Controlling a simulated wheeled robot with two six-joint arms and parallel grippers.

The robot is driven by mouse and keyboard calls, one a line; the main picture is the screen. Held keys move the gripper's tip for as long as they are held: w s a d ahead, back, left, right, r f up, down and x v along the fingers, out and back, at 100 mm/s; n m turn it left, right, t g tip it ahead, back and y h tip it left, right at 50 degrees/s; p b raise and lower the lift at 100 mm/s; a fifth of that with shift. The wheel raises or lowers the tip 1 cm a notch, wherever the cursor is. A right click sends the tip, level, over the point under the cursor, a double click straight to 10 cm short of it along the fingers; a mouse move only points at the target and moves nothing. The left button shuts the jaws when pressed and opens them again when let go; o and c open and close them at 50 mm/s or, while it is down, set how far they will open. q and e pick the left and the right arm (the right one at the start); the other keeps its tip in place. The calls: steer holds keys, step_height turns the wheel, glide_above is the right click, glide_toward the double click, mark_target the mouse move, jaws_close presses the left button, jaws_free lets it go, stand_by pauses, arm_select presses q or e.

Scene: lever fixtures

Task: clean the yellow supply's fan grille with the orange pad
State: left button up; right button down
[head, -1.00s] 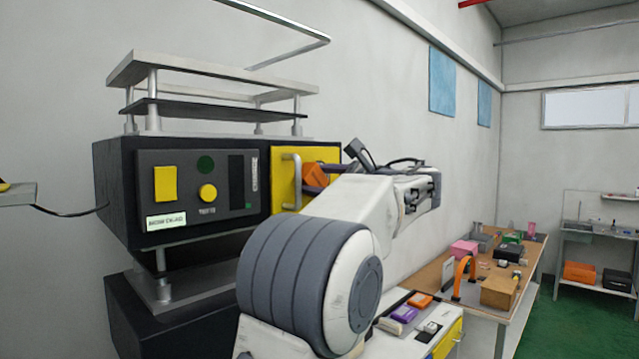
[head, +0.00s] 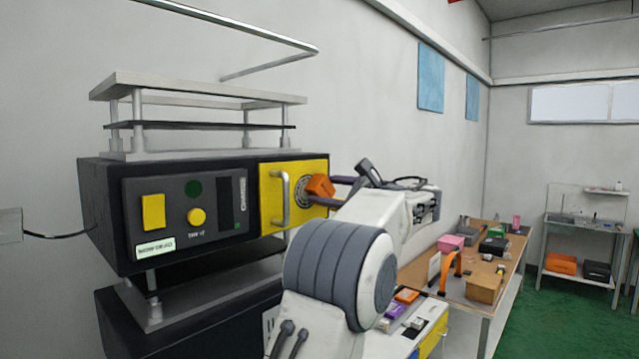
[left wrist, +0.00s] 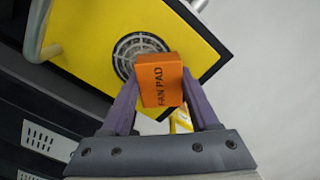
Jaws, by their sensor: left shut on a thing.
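The yellow supply (head: 264,190) is a yellow panel with a grey handle (head: 281,199) at the right end of a black unit. Its round fan grille (head: 302,192) is partly hidden behind the orange pad (head: 320,186). My left gripper (head: 330,187) is shut on the pad. In the left wrist view, the pad (left wrist: 160,84), marked "FAN PAD", sits between the purple fingers and covers the lower right of the grille (left wrist: 132,48). I cannot tell whether the pad touches the grille. My right gripper is not in view.
The black unit (head: 100,208) has a control panel with a yellow switch and knob. A metal shelf (head: 200,86) stands on top of it. A cabinet with small coloured items (head: 406,296) and a bench (head: 440,262) are at the right.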

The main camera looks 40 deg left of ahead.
mark_target(294, 192)
arm_select(q)
steer(key=shift+w+r+p, duration=0.1)
steer(key=shift+w+p, duration=0.25)
steer(key=shift+w, duration=0.2)
steer(key=shift+a, duration=0.15)
steer(key=s+b, duration=0.2)
steer(key=shift+s+f+b, duration=0.1)
steer(key=shift+f+b, duration=0.15)
steer(key=shift+b, duration=0.1)
steer(key=shift+s+a+r+b, duration=0.1)
steer(key=shift+s+r+b, duration=0.05)
steer(key=shift+s+b, duration=1.4)
steer(key=shift+s, duration=0.35)
steer(key=shift+s+b, duration=0.5)
steer(key=shift+s, duration=0.35)
